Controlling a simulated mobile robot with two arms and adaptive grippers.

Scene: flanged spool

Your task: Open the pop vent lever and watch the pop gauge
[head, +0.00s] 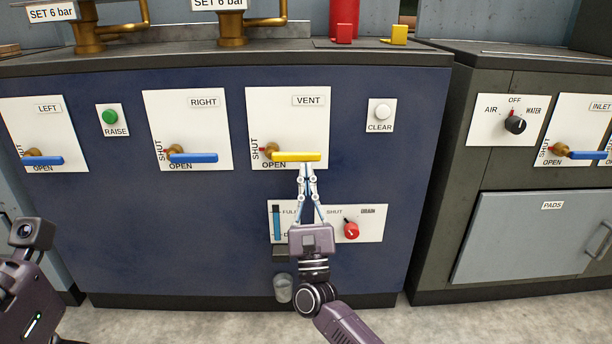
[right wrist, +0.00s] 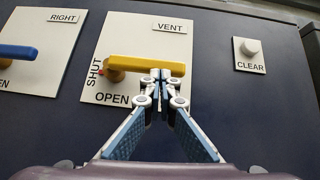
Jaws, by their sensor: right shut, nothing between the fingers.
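The yellow vent lever (head: 297,157) lies level on the white VENT plate (head: 312,104), pointing right from its brass pivot. SHUT is lettered upright at its left and OPEN is lettered below. A small red mark shows by the pivot. My right gripper (head: 306,168) is shut and empty, its fingertips at the lever's lower edge near its right part. In the right wrist view the fingertips (right wrist: 160,76) overlap the lever (right wrist: 148,66); I cannot tell if they touch. My left arm shows at the lower left, its fingers out of view. No gauge marked pop is in view.
Blue levers stand on the LEFT (head: 44,160) and RIGHT (head: 195,157) plates. A white CLEAR button (head: 382,111) is right of the vent plate. A red drain knob (head: 351,230) is beside my right gripper's body. Brass fittings tagged SET 6 bar stand on top.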

